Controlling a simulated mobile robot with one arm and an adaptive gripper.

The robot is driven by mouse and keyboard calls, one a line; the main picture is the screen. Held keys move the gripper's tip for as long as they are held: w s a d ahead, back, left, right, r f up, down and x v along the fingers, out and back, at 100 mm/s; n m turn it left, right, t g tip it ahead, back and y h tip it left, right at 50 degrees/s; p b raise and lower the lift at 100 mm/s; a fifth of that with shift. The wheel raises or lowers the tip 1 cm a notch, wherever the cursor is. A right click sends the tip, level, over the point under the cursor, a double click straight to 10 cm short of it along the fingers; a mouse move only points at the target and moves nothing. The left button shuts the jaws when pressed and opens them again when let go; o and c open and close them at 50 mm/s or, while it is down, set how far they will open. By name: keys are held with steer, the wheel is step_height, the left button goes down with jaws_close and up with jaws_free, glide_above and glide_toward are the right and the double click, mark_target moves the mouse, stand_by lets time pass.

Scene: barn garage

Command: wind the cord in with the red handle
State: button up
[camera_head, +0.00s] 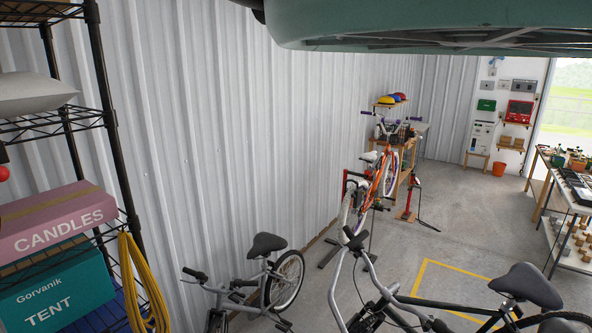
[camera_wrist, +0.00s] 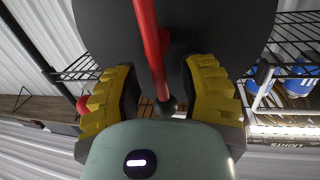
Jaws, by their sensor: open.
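In the wrist view a red handle (camera_wrist: 152,45), a bar, comes down from the top edge in front of a large dark round disc (camera_wrist: 220,30). A dark ball-like end (camera_wrist: 166,107) sits at its lower end. My gripper (camera_wrist: 160,85) is open, with one yellow-padded finger on each side of the bar. A gap shows on both sides, so the fingers look apart from it. In the head view a yellow cord (camera_head: 140,285) hangs in a loose coil from the shelf at the left; I cannot tell if it joins the disc. My gripper is not seen there.
A wire shelf (camera_head: 60,124) holds a pink candles box (camera_head: 60,222) and a teal tent box (camera_head: 60,290). A red ball (camera_head: 3,174) shows at the left edge. Bicycles (camera_head: 285,280) stand in the foreground. Grey floor lies open near the yellow floor marking (camera_head: 425,275).

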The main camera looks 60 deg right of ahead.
steer(key=s+a, duration=0.1)
steer(key=s, duration=0.6)
steer(key=shift+s+a, duration=0.15)
stand_by(0.3)
steer(key=shift+r, duration=0.1)
